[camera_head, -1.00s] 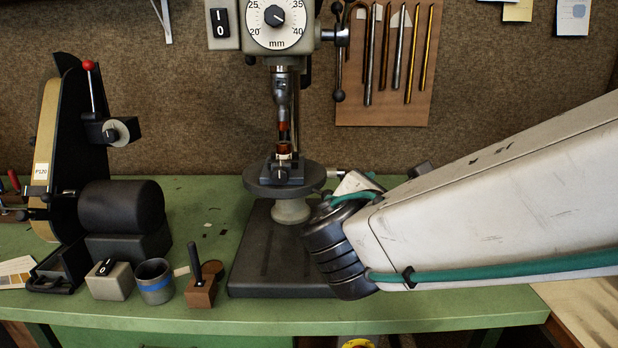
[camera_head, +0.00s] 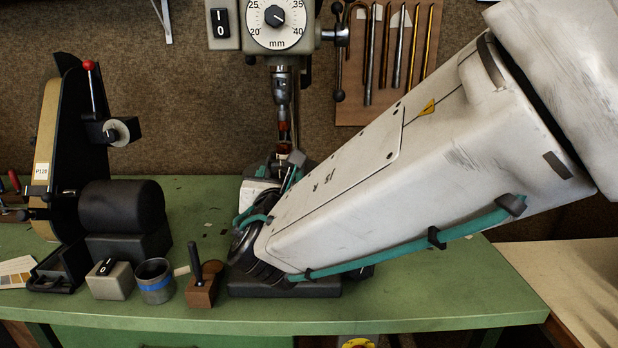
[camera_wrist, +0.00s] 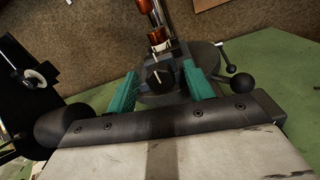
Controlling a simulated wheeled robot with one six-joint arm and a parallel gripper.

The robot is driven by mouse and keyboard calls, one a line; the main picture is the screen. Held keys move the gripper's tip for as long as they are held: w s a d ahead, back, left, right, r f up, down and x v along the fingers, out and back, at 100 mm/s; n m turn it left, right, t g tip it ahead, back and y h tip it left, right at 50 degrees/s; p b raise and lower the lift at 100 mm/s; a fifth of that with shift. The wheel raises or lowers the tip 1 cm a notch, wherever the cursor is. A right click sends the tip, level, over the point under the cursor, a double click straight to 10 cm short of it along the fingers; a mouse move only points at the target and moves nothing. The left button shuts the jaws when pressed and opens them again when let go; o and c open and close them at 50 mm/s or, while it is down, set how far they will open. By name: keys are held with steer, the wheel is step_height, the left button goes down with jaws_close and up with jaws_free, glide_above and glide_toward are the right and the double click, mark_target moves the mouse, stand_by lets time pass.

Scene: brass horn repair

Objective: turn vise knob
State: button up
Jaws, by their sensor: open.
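The vise knob (camera_wrist: 159,76) is a black round knob with a pale line across its face, in the middle of the wrist view. It sits on the front of the small dark vise (camera_wrist: 178,50) on the drill press table. My gripper (camera_wrist: 160,88) is open, with a green finger on each side of the knob and the knob in the gap between them. I see no clear contact with the knob. In the head view my arm hides the knob and most of the vise; my gripper (camera_head: 289,172) shows only partly there.
The drill press head (camera_head: 278,22) stands above the vise. A black lever ball (camera_wrist: 242,84) is right of the table in the wrist view. At left are a belt sander (camera_head: 75,160), a switch box (camera_head: 110,280), a metal cup (camera_head: 155,281) and a wooden block (camera_head: 203,287).

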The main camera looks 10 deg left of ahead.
steer(key=c, duration=1)
steer(key=shift+o, duration=0.2)
steer(key=shift+m, duration=0.3)
steer(key=m, duration=1.9)
steer(key=m+h, duration=0.1)
steer(key=m, duration=0.6)
steer(key=shift+f, duration=0.3)
steer(key=shift+m, duration=0.3)
